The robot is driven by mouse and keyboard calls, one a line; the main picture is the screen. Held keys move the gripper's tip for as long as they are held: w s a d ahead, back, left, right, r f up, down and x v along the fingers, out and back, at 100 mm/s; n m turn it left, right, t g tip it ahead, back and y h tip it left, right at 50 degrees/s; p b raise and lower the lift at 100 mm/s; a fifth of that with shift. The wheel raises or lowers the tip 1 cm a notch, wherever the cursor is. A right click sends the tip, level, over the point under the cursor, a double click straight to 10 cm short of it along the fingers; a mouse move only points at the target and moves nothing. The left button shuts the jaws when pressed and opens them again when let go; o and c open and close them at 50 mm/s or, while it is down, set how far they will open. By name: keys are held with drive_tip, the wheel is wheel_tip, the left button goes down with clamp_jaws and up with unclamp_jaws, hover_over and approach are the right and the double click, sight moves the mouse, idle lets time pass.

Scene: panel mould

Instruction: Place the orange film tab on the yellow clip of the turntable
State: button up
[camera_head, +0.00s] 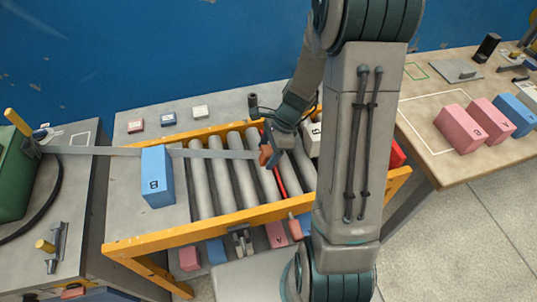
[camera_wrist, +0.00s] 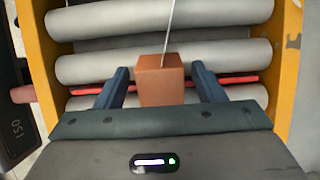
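The orange film tab (camera_head: 265,155) is a small block at the end of a pale, straight film strip (camera_head: 215,154). In the wrist view the tab (camera_wrist: 161,84) lies between the two fingers of my gripper (camera_wrist: 160,75), with a narrow gap seeming to show at each side. Whether the fingers grip it cannot be told. In the head view my gripper (camera_head: 275,148) is over the roller conveyor (camera_head: 205,190). The strip runs left from the tab to the green unit (camera_head: 12,175). I cannot make out a turntable or its yellow clip for certain.
A blue box marked B (camera_head: 157,176) stands at the conveyor's left end, along the film's line. A yellow frame rail (camera_head: 200,227) edges the conveyor. A right-hand table (camera_head: 425,115) bears pink and blue boxes.

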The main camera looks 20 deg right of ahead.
drive_tip(key=c, duration=0.9)
drive_tip(key=shift+c, duration=0.2)
drive_tip(key=shift+r, duration=0.15)
